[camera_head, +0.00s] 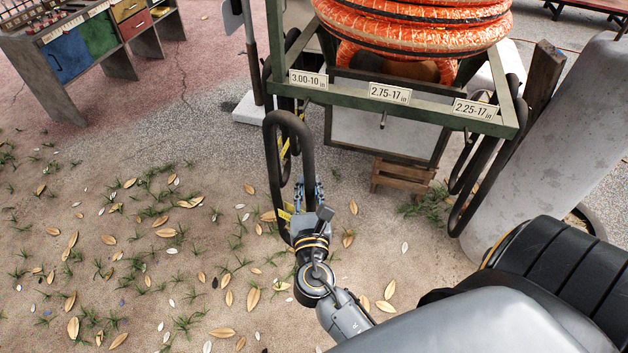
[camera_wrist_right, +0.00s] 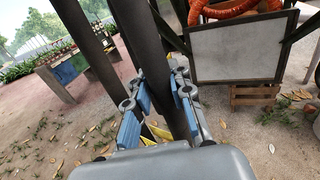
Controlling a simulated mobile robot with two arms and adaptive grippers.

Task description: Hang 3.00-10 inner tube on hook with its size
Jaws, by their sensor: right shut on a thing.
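A black inner tube (camera_head: 270,165) with yellow markings stands upright in front of the frame's left end, below the 3.00-10 label (camera_head: 308,79). My right gripper (camera_head: 308,193) is shut on its lower right side. In the right wrist view the blue-padded fingers (camera_wrist_right: 160,98) close around the black tube (camera_wrist_right: 152,60). The tube's top is close below the label; whether it touches the hook there is hidden. The 2.75-17 label (camera_head: 389,92) has a bare hook (camera_head: 383,120) below it. Black tubes (camera_head: 465,165) hang near the 2.25-17 label (camera_head: 475,109). My left gripper is not in view.
A grey panel (camera_head: 385,135) and a wooden crate (camera_head: 403,176) are below. A pale column (camera_head: 555,140) stands right. A drawer bench (camera_head: 60,65) is far left. Leafy ground at left is free.

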